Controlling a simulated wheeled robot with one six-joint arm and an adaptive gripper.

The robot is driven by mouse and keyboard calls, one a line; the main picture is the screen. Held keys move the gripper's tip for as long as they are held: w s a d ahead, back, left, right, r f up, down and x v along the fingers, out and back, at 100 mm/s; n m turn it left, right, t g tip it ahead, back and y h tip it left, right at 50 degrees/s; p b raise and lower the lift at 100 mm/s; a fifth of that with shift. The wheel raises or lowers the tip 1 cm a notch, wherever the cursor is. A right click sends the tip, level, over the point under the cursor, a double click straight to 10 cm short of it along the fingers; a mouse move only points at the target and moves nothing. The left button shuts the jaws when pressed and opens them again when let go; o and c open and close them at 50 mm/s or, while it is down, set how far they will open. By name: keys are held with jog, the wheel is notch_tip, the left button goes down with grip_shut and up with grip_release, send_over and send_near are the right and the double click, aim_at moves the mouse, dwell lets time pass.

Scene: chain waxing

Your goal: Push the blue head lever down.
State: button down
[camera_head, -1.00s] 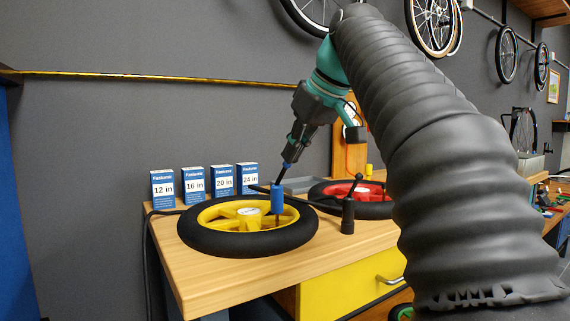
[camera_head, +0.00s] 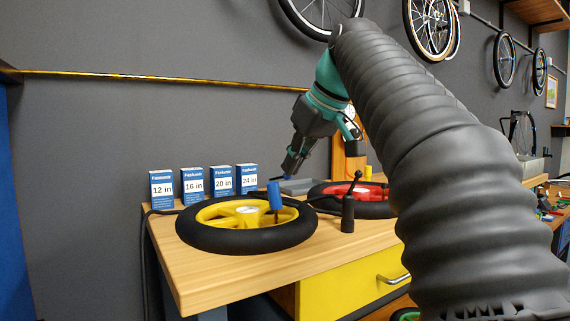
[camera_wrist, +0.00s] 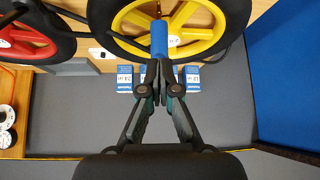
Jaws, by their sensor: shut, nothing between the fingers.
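The wheel lies flat on the table. My gripper (camera_head: 288,172) is shut and empty, just above and right of the blue head's top. A small blue bit shows at my fingertips; I cannot tell its lever apart. In the wrist view the blue head (camera_wrist: 159,38) is just beyond my closed fingertips (camera_wrist: 159,66). I cannot tell whether they touch.
A black pump post (camera_head: 348,212) stands right of the yellow wheel. A red wheel (camera_head: 345,190) lies behind it. Several blue-white boxes (camera_head: 193,186) line the back of the wooden table (camera_head: 193,277). The table's front left corner is clear.

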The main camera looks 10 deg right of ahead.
jog(key=shift+s+d+r+p, duration=0.2)
jog(key=shift+s+d, duration=0.1)
jog(key=shift+s, duration=0.35)
jog(key=shift+s+d+r+p, duration=0.1)
jog(key=shift+s+d+r, duration=0.15)
jog(key=shift+s, duration=0.35)
jog(key=v, duration=0.7)
jog(key=shift+s+d, duration=0.1)
